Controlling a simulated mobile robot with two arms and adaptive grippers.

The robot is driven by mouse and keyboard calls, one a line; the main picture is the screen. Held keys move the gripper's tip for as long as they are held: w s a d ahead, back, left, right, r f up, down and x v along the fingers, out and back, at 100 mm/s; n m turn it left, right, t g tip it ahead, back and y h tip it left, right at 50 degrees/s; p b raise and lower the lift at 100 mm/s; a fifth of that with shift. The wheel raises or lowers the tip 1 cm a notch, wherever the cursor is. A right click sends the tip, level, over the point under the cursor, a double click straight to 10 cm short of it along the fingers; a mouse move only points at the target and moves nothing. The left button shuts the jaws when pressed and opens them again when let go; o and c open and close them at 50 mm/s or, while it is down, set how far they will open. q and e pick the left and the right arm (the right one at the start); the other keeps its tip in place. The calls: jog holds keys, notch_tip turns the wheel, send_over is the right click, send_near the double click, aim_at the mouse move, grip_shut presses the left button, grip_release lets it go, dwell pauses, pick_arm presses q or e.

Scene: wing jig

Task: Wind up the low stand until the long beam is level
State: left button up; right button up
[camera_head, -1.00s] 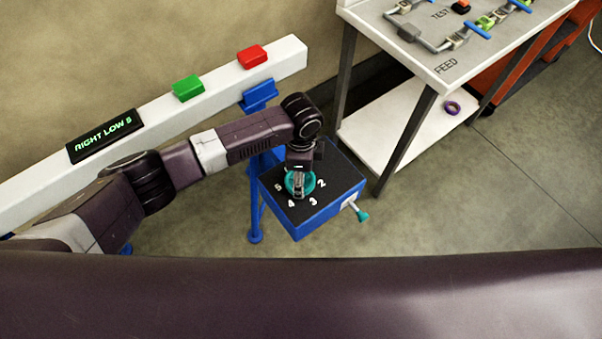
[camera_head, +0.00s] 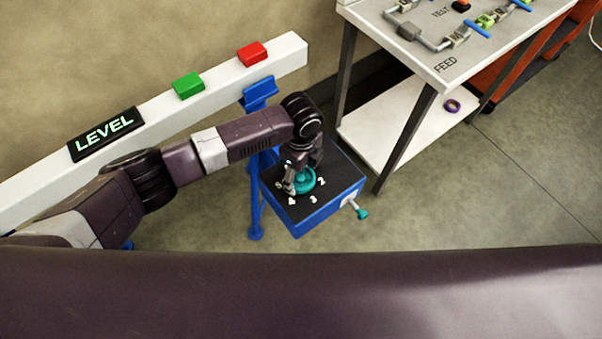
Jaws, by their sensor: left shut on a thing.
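The long white beam (camera_head: 215,97) runs from lower left to upper right along the wall. The black display (camera_head: 104,134) on it reads LEVEL in green. A blue stand (camera_head: 258,93) bears the beam near its right end. The stand's blue box (camera_head: 332,208) has a black top with numbers and a teal round knob (camera_head: 308,181). My left gripper (camera_head: 295,186) points down and is shut on the teal knob, at its left side. The gripper and wrist hide part of the dial's numbers. My right gripper is out of view.
A green block (camera_head: 187,86) and a red block (camera_head: 251,53) sit on the beam. A white table (camera_head: 462,62) marked FEED and TEST stands at the right, with a lower shelf (camera_head: 400,130) bearing a purple ring (camera_head: 453,106).

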aim_at(301, 177)
pick_arm(q)
jog(key=o, duration=1.2)
jog(key=shift+c, duration=0.2)
jog(key=shift+r, duration=0.1)
notch_tip(301, 177, up, 12)
